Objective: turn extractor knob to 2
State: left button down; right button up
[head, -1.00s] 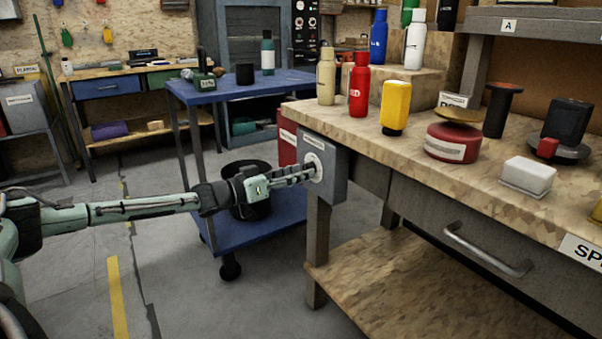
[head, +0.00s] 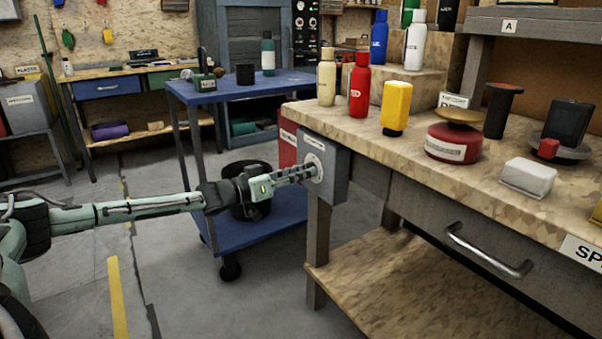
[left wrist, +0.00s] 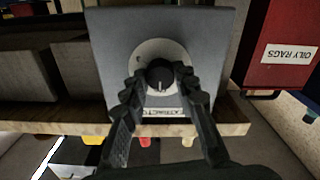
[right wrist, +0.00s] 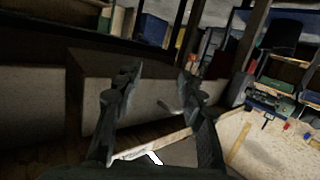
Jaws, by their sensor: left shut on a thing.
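The extractor box (head: 333,176) is a grey box on the left end of the wooden workbench. It has a pale round dial (left wrist: 143,53) with a black knob (left wrist: 160,75) and a label below it in the left wrist view. A white pointer line shows on the knob; the dial's numbers are too small to read. My left gripper (left wrist: 160,84) is shut on the knob, one finger on each side; it also shows in the head view (head: 308,173). My right gripper (right wrist: 158,78) is open and empty in the right wrist view, and outside the head view.
A red oily rags bin (left wrist: 286,45) stands beside the box. A blue cart (head: 255,88) stands behind my left arm, with a black bucket on its lower shelf. Bottles and a red tin (head: 452,143) stand on the workbench (head: 420,170). The floor at the left is clear.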

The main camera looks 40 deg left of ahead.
jog(key=shift+f, duration=0.1)
pick_arm(q)
jog(key=shift+m+p, duration=0.85)
jog(key=shift+m, duration=7.15)
pick_arm(e)
jog(key=s+d+f+g+h, duration=0.2)
jog(key=s+d+f+g, duration=0.1)
jog(key=f, duration=0.4)
jog(key=shift+d+m+g+h, duration=0.3)
jog(key=shift+d+g, duration=0.2)
jog(key=shift+d, duration=0.8)
jog(key=shift+s, duration=0.1)
pick_arm(q)
jog(key=c, duration=1.2)
grip_release()
pick_arm(e)
jog(key=shift+d, duration=0.1)
